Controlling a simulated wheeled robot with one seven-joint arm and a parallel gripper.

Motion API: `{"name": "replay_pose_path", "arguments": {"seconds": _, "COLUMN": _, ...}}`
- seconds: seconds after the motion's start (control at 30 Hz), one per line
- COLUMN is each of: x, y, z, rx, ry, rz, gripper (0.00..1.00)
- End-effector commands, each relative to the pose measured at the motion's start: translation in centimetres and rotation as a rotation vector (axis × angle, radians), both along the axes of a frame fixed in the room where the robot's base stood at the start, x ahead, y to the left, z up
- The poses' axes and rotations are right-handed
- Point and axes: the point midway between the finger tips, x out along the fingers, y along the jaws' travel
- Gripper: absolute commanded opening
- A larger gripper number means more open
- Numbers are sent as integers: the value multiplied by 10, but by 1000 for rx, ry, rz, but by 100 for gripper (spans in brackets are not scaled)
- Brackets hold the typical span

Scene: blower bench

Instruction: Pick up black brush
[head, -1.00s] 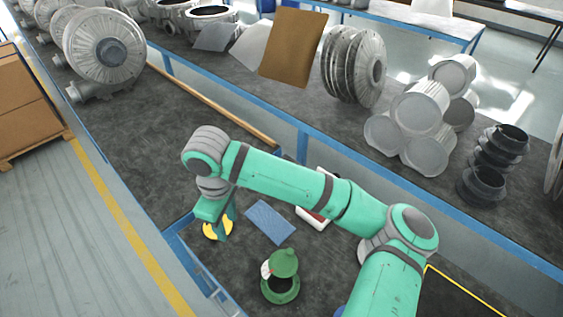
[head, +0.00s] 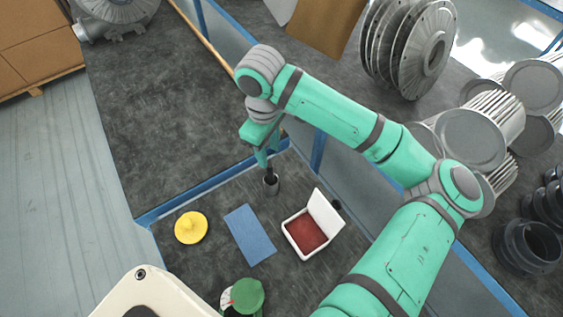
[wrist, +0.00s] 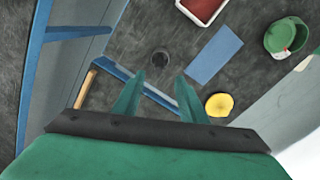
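A yellow disc (head: 191,227), a blue cloth (head: 249,235), an open white box (head: 288,236) with a red inside and a green lidded container (head: 247,297) lie nearby. Blue rails (head: 180,205) edge this area.

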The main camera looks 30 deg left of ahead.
Motion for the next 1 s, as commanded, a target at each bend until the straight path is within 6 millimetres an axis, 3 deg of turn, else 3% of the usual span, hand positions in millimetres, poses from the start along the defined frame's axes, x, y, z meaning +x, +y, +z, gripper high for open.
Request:
{"name": "replay_pose_path", "arguments": {"seconds": 0.4, "x": 2, "y": -1, "z": -49, "rx": -1, "ry": 2, "rz": -3, "gripper": 39}}
{"name": "replay_pose_path", "arguments": {"seconds": 0.63, "x": 2, "y": -1, "z": -64, "rx": -1, "ry": 1, "rz": -5, "gripper": 39}}
{"name": "replay_pose_path", "arguments": {"seconds": 1.0, "x": 0, "y": 0, "z": -107, "rx": 0, "ry": 1, "rz": -5, "gripper": 39}}
